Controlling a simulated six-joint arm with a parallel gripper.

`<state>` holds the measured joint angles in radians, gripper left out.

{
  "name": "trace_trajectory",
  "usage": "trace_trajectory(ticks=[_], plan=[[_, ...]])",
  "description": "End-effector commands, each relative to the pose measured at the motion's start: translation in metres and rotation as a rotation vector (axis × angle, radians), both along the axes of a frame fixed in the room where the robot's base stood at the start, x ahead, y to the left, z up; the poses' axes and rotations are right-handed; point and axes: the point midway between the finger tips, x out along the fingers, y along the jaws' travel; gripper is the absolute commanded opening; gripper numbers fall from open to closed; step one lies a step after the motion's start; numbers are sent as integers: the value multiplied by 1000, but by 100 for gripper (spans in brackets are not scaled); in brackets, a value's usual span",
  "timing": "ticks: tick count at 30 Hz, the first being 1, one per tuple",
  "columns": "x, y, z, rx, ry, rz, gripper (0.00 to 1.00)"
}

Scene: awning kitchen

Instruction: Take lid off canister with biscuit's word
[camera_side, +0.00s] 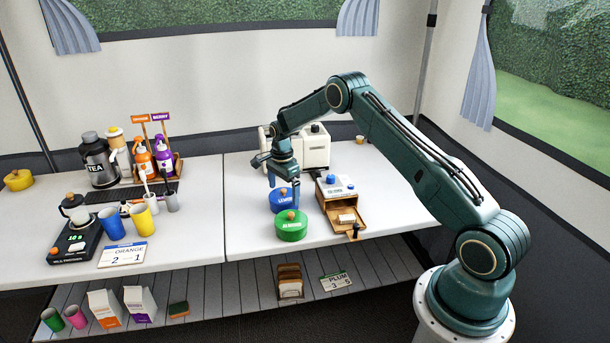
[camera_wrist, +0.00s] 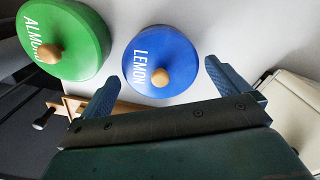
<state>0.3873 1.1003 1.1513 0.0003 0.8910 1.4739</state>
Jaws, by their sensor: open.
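A blue canister (camera_side: 281,205) marked LEMON stands on the right table, its blue lid (camera_wrist: 150,50) with a round wooden knob (camera_wrist: 160,77) facing the wrist camera. A green canister (camera_side: 291,232) marked ALMOND stands in front of it, with an orange-brown knob; its lid (camera_wrist: 88,28) shows at the upper left of the wrist view. My gripper (camera_side: 283,188) points down over the blue canister. Its fingers are open and apart, one on each side of the blue lid's knob in the wrist view, with nothing held. No biscuit word is readable in these views.
A wooden box (camera_side: 332,199) with an open drawer stands right of the canisters; a pale block (camera_side: 346,218) lies in the drawer. A cream appliance (camera_side: 314,148) stands behind.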

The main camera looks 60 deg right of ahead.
Motion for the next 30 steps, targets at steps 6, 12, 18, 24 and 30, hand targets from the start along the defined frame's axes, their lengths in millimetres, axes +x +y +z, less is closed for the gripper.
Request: trace_trajectory(ticks=[6,12,18,24,30], plan=[[0,0,0,0,-1,0,100],[0,0,1,0,-1,0,90],[0,0,1,0,-1,0,66],[0,0,1,0,-1,0,66],[1,0,8,-1,-3,0,66]])
